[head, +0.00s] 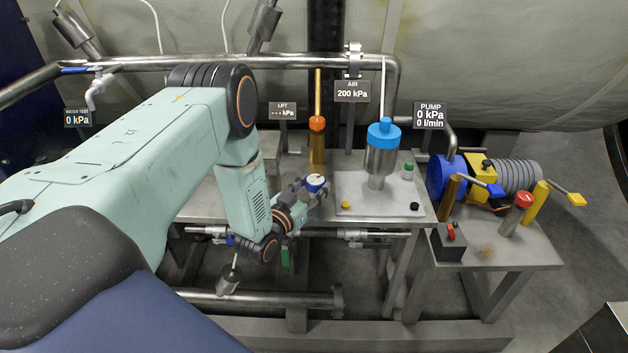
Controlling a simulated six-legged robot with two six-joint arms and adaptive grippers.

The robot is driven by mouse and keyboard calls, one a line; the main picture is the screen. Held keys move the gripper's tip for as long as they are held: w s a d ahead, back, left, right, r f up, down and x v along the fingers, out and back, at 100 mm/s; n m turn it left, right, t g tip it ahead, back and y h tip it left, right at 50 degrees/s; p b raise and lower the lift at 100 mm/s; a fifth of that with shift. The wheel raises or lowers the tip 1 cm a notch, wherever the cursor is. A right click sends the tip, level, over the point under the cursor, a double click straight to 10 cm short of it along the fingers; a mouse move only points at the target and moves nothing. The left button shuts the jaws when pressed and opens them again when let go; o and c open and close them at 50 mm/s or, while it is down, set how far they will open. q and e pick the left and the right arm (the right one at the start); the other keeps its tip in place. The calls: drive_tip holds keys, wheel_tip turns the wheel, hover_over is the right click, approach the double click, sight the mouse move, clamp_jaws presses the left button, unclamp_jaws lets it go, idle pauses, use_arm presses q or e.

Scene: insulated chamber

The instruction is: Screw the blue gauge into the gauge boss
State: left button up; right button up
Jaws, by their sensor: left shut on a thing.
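The blue gauge (316,182) is small, with a white face and a blue rim. It is held in my left gripper (310,190), which is shut on it. The gripper is over the front part of the long bench, just left of the grey plate that carries a blue-capped cylinder. The gauge's stem is hidden by the fingers. I cannot make out the gauge boss with certainty; my left arm covers much of the bench to the left. My right gripper is not in view.
A blue-capped cylinder (382,153) stands on the plate (350,205) right of my gripper. An orange-collared post (317,140) stands behind it. A blue pump (447,178) and a red-capped post (516,212) are further right. A pipe (250,62) runs along the back.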

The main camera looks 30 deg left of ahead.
use_arm(q)
drive_tip(key=shift+a+r+h, duration=0.1)
drive_tip(key=shift+h, duration=0.2)
drive_tip(key=o, duration=1.2)
drive_tip(key=shift+o, duration=0.5)
drive_tip(key=c, duration=0.4)
drive_tip(key=shift+o, duration=0.2)
